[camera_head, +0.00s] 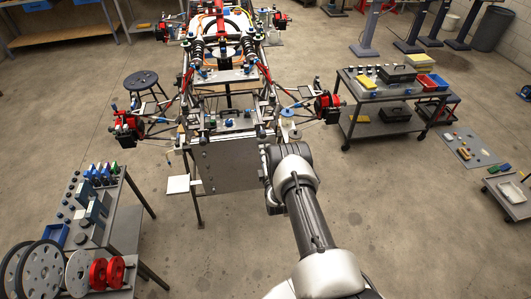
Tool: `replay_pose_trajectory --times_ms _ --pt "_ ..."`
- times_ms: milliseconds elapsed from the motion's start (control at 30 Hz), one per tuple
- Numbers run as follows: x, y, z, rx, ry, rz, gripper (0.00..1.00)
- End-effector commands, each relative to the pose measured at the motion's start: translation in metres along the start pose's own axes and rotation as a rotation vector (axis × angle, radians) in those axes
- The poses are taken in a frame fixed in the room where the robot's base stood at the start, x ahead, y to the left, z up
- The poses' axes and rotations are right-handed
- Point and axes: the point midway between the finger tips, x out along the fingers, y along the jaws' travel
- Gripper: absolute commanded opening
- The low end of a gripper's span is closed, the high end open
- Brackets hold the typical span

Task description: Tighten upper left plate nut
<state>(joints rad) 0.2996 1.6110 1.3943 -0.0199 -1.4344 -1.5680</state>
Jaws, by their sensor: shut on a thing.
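The tube chassis (222,75) stands in the middle of the room, with a flat grey plate (228,165) at its near end. The plate's upper left corner is clear of my arm, but the nut there is too small to make out. My arm reaches up from the bottom right, and its dark wrist is beside the plate's right edge in the picture. My gripper is hidden behind the wrist, so its fingers and anything between them do not show. I cannot tell whether it touches the plate.
A grey bench (120,215) with bins and wheel discs stands at the left front. A tool cart (372,120) stands at the right, with a floor mat (470,148) beyond it. A round stool (141,81) is left of the chassis. The floor right of my arm is clear.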

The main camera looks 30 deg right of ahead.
Motion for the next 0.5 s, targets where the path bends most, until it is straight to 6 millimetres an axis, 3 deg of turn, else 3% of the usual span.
replay_pose_trajectory --times_ms 133,500 --pt "-0.0001 0.0 0.0 0.0 0.0 0.0 0.0" --pt "-0.0001 -0.0007 0.0 0.02 0.0 0.0 0.0"
